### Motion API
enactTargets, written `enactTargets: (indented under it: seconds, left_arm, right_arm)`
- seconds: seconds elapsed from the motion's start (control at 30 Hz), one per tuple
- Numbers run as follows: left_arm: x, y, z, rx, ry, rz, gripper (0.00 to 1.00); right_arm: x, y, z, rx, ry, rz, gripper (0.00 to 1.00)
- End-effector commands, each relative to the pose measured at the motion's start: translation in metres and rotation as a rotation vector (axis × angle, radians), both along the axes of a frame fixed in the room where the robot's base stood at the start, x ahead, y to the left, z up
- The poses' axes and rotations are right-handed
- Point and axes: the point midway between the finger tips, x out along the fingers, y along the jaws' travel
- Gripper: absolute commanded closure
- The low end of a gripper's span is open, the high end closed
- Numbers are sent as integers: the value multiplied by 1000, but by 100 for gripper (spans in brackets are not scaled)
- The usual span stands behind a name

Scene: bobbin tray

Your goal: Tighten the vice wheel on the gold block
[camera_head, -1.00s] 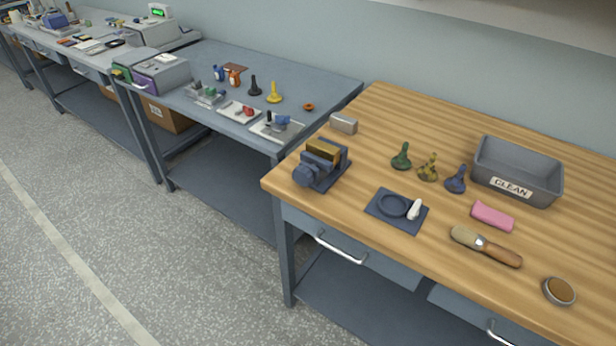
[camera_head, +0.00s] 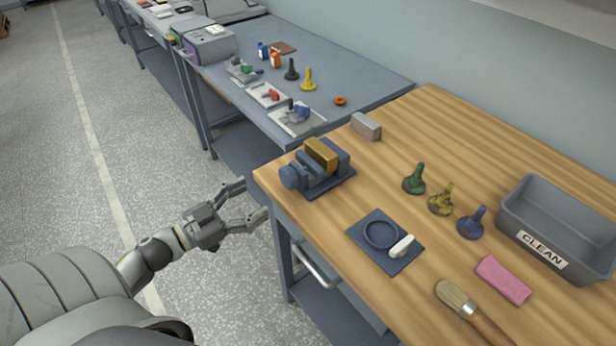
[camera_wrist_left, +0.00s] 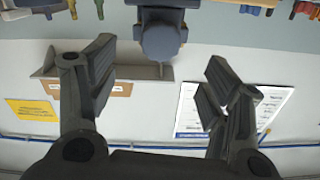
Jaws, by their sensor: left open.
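The dark blue vice (camera_head: 325,179) stands at the near left corner of the wooden bench. The gold block (camera_head: 320,154) sits upright between its jaws. The vice wheel (camera_head: 290,177) is at the vice's left end, facing my left arm. My left gripper (camera_head: 254,203) is open and empty, off the bench's left edge, below and left of the wheel. In the left wrist view the wheel (camera_wrist_left: 161,40) shows at top centre, beyond and between the open fingers (camera_wrist_left: 160,88), apart from them. My right gripper is not in view.
A dark mat (camera_head: 367,254) with a ring and white piece lies right of the vice. A grey block (camera_head: 366,127) is behind it. Several stamp-like pieces, a grey CLEAN tray (camera_head: 509,222), pink cloth (camera_head: 503,279) and brush (camera_head: 458,298) are further right. A drawer handle (camera_head: 317,268) juts below the edge.

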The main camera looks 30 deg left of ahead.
Motion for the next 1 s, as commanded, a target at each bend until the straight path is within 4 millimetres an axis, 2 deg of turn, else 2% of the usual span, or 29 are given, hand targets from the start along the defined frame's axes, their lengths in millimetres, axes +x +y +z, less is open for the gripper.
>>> enactTargets:
  seconds: [0.17,0.33,0.7,1.0]
  left_arm:
    - [11,-5,4,0,-5,-5,28]
    - [34,-14,5,0,-6,-4,28]
    - [82,-34,3,0,-5,-3,28]
    - [99,-41,2,-1,-2,-1,28]
  right_arm:
    - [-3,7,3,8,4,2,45]
    - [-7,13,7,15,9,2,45]
    - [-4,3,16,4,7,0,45]
    - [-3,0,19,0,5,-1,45]
